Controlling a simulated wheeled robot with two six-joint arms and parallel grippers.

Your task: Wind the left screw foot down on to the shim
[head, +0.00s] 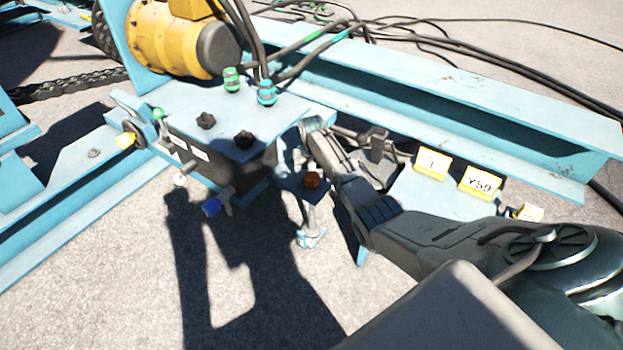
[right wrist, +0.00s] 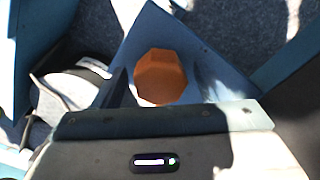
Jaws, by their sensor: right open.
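The orange faceted knob (head: 312,180) tops the screw foot on a blue bracket plate (head: 288,180) at the frame's corner. Its stem runs down to a pale foot (head: 311,238) close to the ground. I cannot tell the shim apart from the foot there, nor whether they touch. My right gripper (head: 318,152) is open near the knob. In the right wrist view the orange knob (right wrist: 160,77) sits just beyond the gripper body, with a dark finger to its left. I cannot see the jaws holding it. My left gripper is out of view.
Yellow labels (head: 432,163) stand on a panel at the right. A yellow motor (head: 175,40), blue beams and black cables lie behind. Open ground is in front.

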